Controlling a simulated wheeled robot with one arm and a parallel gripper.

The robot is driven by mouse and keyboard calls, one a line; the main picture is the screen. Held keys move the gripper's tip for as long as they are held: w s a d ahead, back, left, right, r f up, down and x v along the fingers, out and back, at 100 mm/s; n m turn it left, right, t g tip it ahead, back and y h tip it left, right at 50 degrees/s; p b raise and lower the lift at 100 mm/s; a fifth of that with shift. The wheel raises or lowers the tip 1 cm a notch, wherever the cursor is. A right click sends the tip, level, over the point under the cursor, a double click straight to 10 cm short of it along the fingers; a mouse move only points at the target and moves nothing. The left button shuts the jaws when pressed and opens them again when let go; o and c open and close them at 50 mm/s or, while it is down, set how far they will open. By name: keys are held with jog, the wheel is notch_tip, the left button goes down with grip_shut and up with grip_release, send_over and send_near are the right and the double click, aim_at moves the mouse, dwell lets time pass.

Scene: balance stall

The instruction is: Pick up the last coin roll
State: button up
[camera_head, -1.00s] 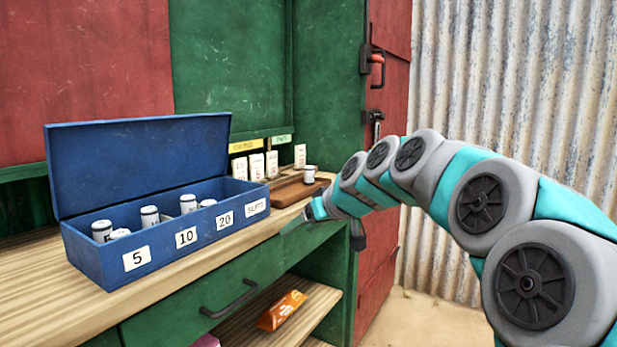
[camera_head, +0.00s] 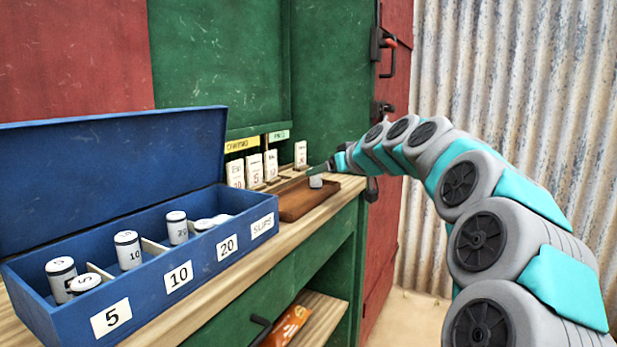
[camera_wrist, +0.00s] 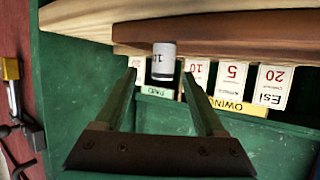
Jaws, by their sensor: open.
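A white coin roll (camera_head: 316,182) with a dark band stands on the brown wooden tray (camera_head: 293,212) at the right end of the counter. My gripper (camera_wrist: 160,76) is open and empty. In the head view my gripper (camera_head: 318,170) is small, beside and slightly above the roll, and its fingers are partly hidden. A blue box (camera_head: 145,298) with an open lid holds other rolls (camera_head: 128,250) in compartments labelled 5, 10 and 20.
White cards (camera_head: 271,166) stand in a row behind the tray, under a yellow "owing" label (camera_head: 242,145) and a green "paid" label (camera_head: 279,136). The green cabinet wall rises close behind. An orange packet (camera_head: 288,326) lies on the shelf below.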

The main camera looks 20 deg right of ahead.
aim_at(309, 186)
jog(key=shift+a+r+p+x, duration=0.15)
jog(key=shift+p+x, duration=0.2)
jog(key=shift+x, duration=1.45)
jog(key=shift+a+r+p+x, duration=0.15)
jog(key=shift+p+x, duration=0.15)
jog(key=shift+x, duration=1.45)
grip_shut()
